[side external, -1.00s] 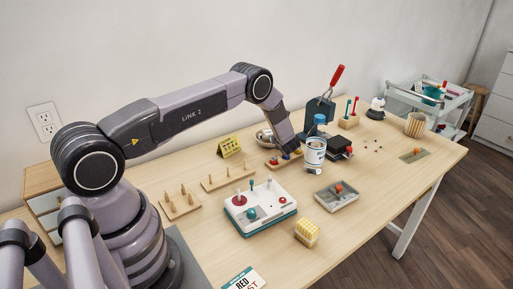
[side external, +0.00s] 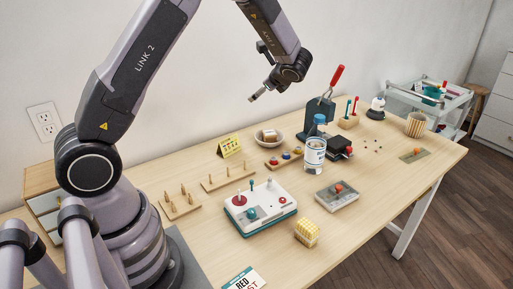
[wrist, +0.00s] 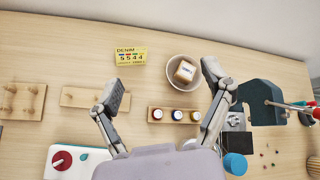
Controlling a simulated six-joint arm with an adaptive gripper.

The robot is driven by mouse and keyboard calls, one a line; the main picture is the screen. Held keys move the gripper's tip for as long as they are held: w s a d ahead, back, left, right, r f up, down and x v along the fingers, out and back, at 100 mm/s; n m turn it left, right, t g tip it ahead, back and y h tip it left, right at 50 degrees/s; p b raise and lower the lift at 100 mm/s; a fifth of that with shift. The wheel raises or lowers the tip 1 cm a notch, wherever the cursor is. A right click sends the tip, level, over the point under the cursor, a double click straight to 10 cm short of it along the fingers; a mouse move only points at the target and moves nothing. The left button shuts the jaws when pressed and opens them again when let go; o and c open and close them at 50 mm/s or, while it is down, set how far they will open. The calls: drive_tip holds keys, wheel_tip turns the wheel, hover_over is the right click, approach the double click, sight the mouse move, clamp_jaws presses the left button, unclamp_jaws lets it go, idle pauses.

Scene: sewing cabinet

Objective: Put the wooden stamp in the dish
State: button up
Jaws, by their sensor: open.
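The wooden stamp (wrist: 184,73), a small tan block with a pale marked face, lies inside the dish (wrist: 172,86), a round whitish bowl. In the side view the stamp (side external: 269,134) shows within the rim of the dish (side external: 268,144) near the back of the table. My gripper (side external: 253,98) hangs in the air well above the table, up and slightly left of the dish in that picture. In the wrist view its fingers (wrist: 160,72) are spread wide with nothing between them, and the dish appears between and beyond them.
A wooden holder with several coloured knobs (side external: 285,160) stands just in front of the dish. A yellow number card (side external: 229,146) is to its left.

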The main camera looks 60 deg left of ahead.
drive_tip(key=s+d+r+n+h, duration=0.35)
drive_tip(key=s+r, duration=0.25)
drive_tip(key=s, duration=0.2)
drive_tip(key=s+d+r+n+h, duration=0.25)
drive_tip(key=s+r+n, duration=0.3)
drive_tip(key=s, duration=0.35)
drive_tip(key=s+d+r+n+t+h, duration=0.2)
drive_tip(key=s+d+n+t+h, duration=0.2)
drive_tip(key=s+d, duration=0.5)
drive_tip(key=s, duration=0.4)
drive_tip(key=shift+s+d+h, duration=0.15)
drive_tip(key=shift+d+h, duration=0.2)
drive_tip(key=shift+h, duration=0.05)
